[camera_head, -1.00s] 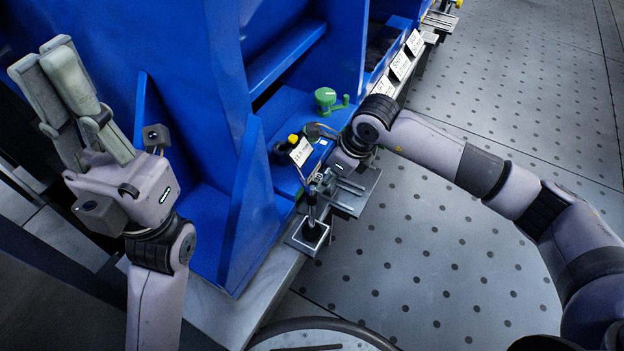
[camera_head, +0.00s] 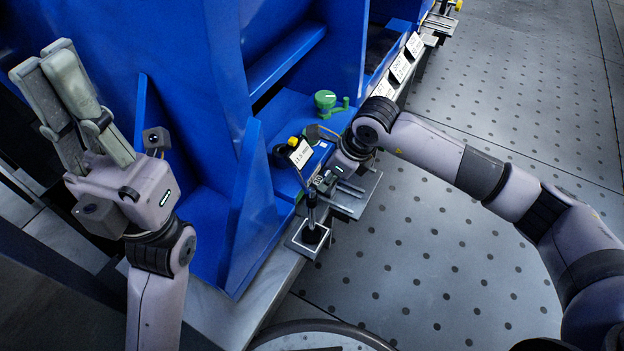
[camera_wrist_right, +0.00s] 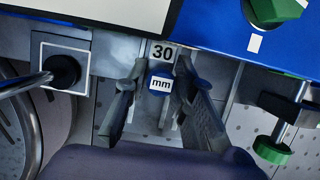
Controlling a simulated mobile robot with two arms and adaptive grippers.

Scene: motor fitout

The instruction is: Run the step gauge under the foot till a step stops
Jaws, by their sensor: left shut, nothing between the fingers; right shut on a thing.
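My right gripper (camera_wrist_right: 160,80) is shut on the step gauge, a small piece with a blue part marked "mm" (camera_wrist_right: 160,84) and a plate marked "30" (camera_wrist_right: 162,53). The gauge lies against the front edge of the blue foot (camera_wrist_right: 215,30) in the right wrist view. How far it reaches under the foot is hidden. In the head view my right gripper (camera_head: 335,178) is low beside the blue machine's base, and its fingers are hard to make out. My left gripper (camera_head: 42,75) is shut and empty, pointing up at the far left, away from the foot.
A small stand with a black round base (camera_head: 313,234) is left of my right gripper. A white reading card (camera_head: 300,153) stands above it. A green knob (camera_head: 325,99) sits on the blue base. More white cards (camera_head: 400,68) line a rail behind. The perforated floor at right is clear.

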